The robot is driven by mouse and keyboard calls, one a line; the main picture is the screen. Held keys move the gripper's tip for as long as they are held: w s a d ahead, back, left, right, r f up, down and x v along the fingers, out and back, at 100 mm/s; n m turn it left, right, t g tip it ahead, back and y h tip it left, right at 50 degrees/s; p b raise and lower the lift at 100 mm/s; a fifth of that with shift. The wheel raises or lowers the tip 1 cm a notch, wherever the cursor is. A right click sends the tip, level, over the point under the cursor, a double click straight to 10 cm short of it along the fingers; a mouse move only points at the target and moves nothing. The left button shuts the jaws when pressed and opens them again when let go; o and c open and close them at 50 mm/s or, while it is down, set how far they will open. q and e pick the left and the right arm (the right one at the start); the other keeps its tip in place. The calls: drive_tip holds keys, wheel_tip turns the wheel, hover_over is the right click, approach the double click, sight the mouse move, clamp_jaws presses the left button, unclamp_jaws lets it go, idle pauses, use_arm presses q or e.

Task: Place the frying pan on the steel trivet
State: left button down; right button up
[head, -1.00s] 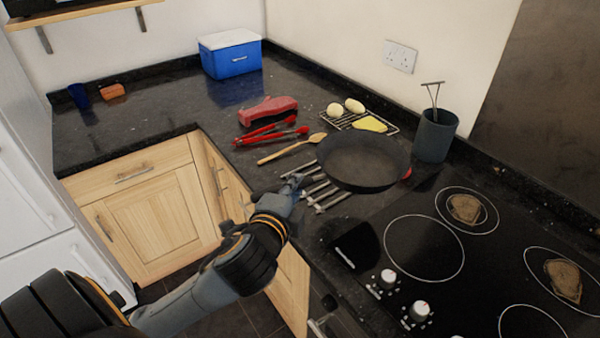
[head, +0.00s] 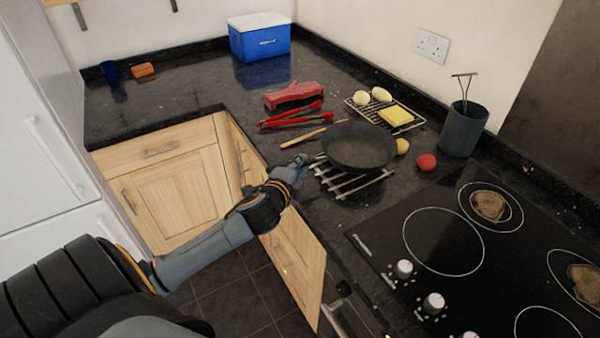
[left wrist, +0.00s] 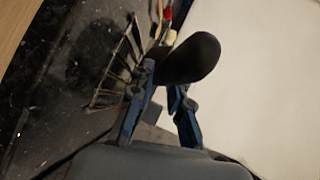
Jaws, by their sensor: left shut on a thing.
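The dark frying pan (head: 358,147) is in the middle of the head view, with its open side up. My left gripper (head: 301,163) is shut on it at its left side; the grip itself is small and partly hidden. The steel trivet (head: 350,184) lies on the counter, its far part hidden by the pan. In the left wrist view, my left gripper's blue fingers (left wrist: 163,88) point toward the dark pan (left wrist: 190,58). The trivet (left wrist: 112,72) shows beside it, with the pan apparently above the counter. My right gripper is not in view.
A wooden spoon (head: 302,138), red tongs (head: 290,116) and a wire rack (head: 372,113) lie beyond the pan. A red ball (head: 427,162), a yellow ball (head: 402,146) and a utensil pot (head: 463,130) stand right. The hob (head: 445,235) is at front right.

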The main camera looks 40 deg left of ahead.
use_arm(q)
wheel_tip(320, 180, down, 2)
drive_tip(key=shift+d+f, duration=0.1)
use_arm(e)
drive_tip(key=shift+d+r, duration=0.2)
use_arm(q)
drive_tip(key=shift+f, duration=0.1)
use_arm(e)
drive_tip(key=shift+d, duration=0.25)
use_arm(q)
drive_tip(key=c, duration=1.7)
unclamp_jaws()
drive_tip(key=shift+f, duration=0.2)
drive_tip(key=o, duration=0.4)
drive_tip(key=shift+s, duration=0.1)
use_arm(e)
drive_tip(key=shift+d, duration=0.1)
use_arm(q)
drive_tip(key=shift+r, duration=0.15)
